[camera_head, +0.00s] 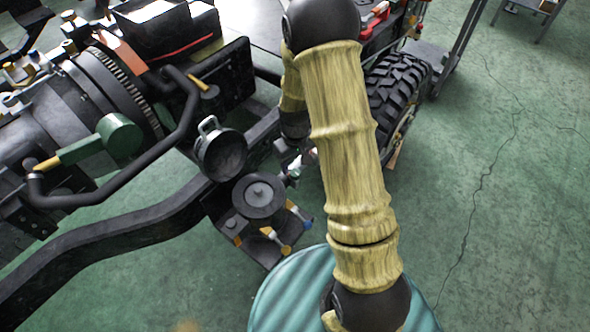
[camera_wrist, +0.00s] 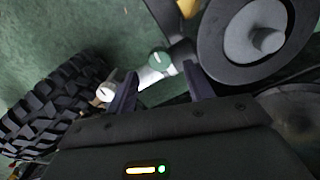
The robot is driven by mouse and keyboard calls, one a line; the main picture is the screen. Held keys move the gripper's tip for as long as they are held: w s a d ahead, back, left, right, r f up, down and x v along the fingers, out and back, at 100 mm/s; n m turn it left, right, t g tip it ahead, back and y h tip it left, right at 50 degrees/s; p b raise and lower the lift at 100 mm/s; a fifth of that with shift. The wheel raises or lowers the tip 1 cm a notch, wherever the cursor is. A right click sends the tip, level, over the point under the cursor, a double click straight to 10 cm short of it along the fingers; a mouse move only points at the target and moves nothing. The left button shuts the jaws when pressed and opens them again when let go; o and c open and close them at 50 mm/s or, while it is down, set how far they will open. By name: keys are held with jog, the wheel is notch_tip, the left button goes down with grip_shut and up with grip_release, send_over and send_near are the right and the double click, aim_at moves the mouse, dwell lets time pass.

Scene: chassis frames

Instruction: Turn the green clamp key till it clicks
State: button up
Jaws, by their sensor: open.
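In the wrist view a small round green key (camera_wrist: 160,59) with a pale mark across its face sits on a short white and silver fitting (camera_wrist: 147,77). My gripper (camera_wrist: 161,88) is open, its two dark fingers apart below the key in the picture. The key shows beyond the fingertips, about between them. I cannot tell whether a finger touches it. In the head view a small green spot (camera_head: 293,174), likely the same key, lies left of my arm near a pale fitting. My gripper is mostly hidden there.
A round dark disc with a grey hub (camera_wrist: 262,32) stands close on the right in the wrist view. A knobbly tyre (camera_wrist: 48,118) is at the left. In the head view a larger green part (camera_head: 120,137) sits on the engine. Open floor (camera_head: 520,200) lies right.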

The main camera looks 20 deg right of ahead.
aim_at(295, 172)
jog(key=shift+f, duration=2)
jog(key=c, duration=1)
jog(key=shift+r+m, duration=0.1)
jog(key=shift+m, duration=0.4)
jog(key=m+p, duration=0.2)
jog(key=m, duration=0.3)
jog(key=m+p, duration=0.1)
jog(key=m, duration=0.5)
jog(key=shift+d+p, duration=0.1)
jog(key=shift+p, duration=0.3)
